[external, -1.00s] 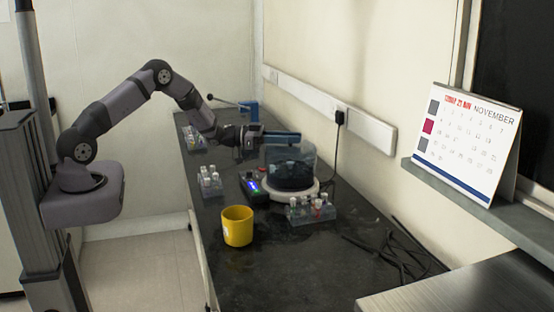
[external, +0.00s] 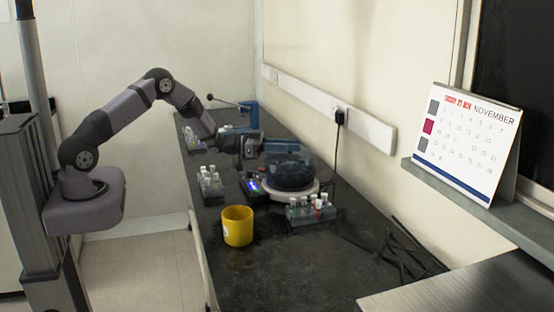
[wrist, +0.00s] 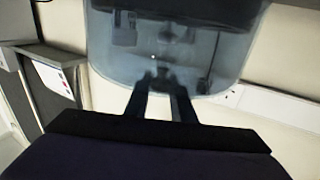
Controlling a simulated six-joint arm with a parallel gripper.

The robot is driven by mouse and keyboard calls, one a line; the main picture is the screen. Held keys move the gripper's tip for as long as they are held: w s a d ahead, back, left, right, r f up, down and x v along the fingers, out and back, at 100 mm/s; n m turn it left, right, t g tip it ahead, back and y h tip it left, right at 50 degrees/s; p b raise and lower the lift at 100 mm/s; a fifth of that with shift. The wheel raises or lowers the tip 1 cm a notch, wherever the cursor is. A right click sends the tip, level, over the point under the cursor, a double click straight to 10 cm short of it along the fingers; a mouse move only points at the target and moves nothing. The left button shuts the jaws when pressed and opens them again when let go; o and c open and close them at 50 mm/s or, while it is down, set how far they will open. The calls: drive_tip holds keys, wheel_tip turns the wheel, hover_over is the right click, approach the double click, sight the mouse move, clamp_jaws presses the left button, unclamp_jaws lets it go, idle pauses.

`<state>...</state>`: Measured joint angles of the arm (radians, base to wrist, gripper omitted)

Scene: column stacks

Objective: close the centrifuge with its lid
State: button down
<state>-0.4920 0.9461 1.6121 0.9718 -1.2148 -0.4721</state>
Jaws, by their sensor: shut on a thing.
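The centrifuge is a round, dark-bowled machine on a pale base (external: 296,193), standing on the dark bench in the external view. Its lid is a see-through, bluish cover (external: 306,160) over the bowl; whether its rim touches the base I cannot tell. The lid also fills the upper middle of the wrist view (wrist: 215,65). My gripper (external: 284,146) reaches in from the left at the lid's top. In the wrist view, its two fingers (wrist: 161,88) are shut on the lid at a small grip part, mostly hidden between the fingertips.
A yellow mug (external: 237,226) stands in front, and a rack of capped tubes (external: 311,212) is close to the centrifuge's front right. Another tube rack (external: 211,184) is left. A small device with a lit display (external: 252,187) adjoins the base. Black cables (external: 405,260) lie right.

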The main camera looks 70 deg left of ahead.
drive_tip(key=shift+f+b, duration=0.7)
drive_tip(key=shift+f, duration=0.25)
drive_tip(key=c, duration=0.9)
unclamp_jaws()
drive_tip(key=shift+c, duration=0.2)
drive_tip(key=shift+r+p, duration=2)
drive_tip(key=shift+r, duration=1)
drive_tip(key=shift+w, duration=0.1)
